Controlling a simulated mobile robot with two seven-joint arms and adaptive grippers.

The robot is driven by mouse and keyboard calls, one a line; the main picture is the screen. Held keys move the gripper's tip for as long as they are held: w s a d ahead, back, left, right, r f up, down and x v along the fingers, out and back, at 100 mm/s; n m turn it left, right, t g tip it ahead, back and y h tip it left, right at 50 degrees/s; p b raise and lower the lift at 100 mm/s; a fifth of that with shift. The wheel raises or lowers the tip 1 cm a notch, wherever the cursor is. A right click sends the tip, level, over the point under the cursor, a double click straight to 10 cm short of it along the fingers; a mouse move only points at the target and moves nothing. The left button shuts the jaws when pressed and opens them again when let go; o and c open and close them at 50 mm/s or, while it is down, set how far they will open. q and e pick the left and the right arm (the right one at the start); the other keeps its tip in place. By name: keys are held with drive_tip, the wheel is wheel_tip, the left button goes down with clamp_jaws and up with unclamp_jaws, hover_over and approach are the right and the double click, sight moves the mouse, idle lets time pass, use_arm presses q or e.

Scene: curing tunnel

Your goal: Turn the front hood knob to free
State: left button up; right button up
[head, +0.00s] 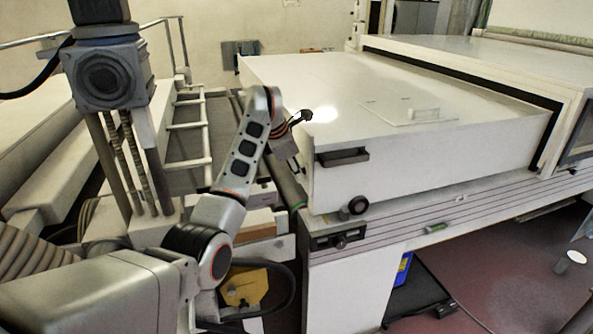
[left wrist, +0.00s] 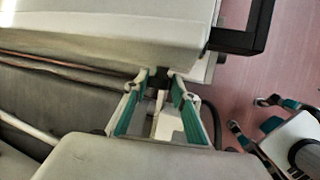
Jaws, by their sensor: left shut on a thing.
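The hood (head: 400,100) is a long white cover with a black handle (head: 343,157) on its front end; the handle also shows in the left wrist view (left wrist: 245,35). My left gripper (head: 297,170) points down beside the hood's left front corner. In the left wrist view its green-lined fingers (left wrist: 161,82) are shut on a small dark knob (left wrist: 160,76) at the hood's edge. The fingers and arm hide most of this knob, and I cannot read its setting. My right gripper (left wrist: 250,113) shows at the right of the left wrist view, fingers apart and empty.
Pale rails (head: 190,125) stand to the left of my arm.

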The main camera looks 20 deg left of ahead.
use_arm(q)
drive_tip(key=shift+f+g+h, duration=0.1)
drive_tip(key=shift+g+h, duration=0.2)
drive_tip(key=shift+g, duration=0.2)
drive_tip(key=shift+a+f+n+g, duration=0.1)
drive_tip(key=shift+n+g, duration=0.2)
drive_tip(key=o, duration=1.1)
